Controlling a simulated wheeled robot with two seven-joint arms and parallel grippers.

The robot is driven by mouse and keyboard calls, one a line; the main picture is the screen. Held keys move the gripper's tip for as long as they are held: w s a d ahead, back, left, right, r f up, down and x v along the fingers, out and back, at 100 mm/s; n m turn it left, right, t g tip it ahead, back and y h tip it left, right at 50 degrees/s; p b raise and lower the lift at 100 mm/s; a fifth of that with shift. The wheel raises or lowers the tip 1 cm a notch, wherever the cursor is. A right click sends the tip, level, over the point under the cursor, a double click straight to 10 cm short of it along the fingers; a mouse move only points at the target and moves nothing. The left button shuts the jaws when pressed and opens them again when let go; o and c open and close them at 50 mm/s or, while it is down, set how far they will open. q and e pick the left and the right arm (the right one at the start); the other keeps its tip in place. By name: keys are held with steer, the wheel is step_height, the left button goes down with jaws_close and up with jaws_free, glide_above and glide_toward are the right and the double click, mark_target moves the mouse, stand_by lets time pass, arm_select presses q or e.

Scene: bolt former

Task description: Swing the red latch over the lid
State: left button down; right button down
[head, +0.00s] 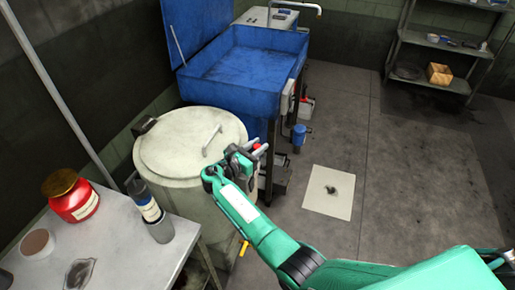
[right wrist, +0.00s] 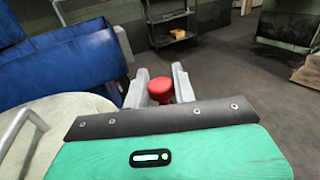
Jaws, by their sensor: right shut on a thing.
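A pale round drum (head: 165,190) stands left of centre in the head view, its lid (head: 180,145) lying closed on top with a grey bar handle (head: 211,139). The red latch (right wrist: 160,90) shows as a red knob between my fingers in the right wrist view. In the head view a bit of red (head: 262,148) shows at the drum's right rim. My right gripper (head: 248,152) is shut on the latch there, beside the lid's edge. The lid also shows at the left of the right wrist view (right wrist: 60,125). The rest of the latch is hidden by the gripper. My left gripper is out of view.
A blue wash tank (head: 235,85) with a raised lid stands behind the drum. A grey table (head: 120,250) at lower left carries a red jar (head: 72,198), a dark bottle (head: 143,198) and a shallow tub (head: 37,243). The floor on the right is mostly clear.

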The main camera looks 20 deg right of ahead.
steer(key=shift+f, duration=0.1)
steer(key=c, duration=1.2)
jaws_free()
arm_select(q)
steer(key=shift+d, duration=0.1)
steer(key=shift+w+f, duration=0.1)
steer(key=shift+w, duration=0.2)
arm_select(e)
step_height(320, 180, up, 20)
steer(key=shift+r, duration=0.1)
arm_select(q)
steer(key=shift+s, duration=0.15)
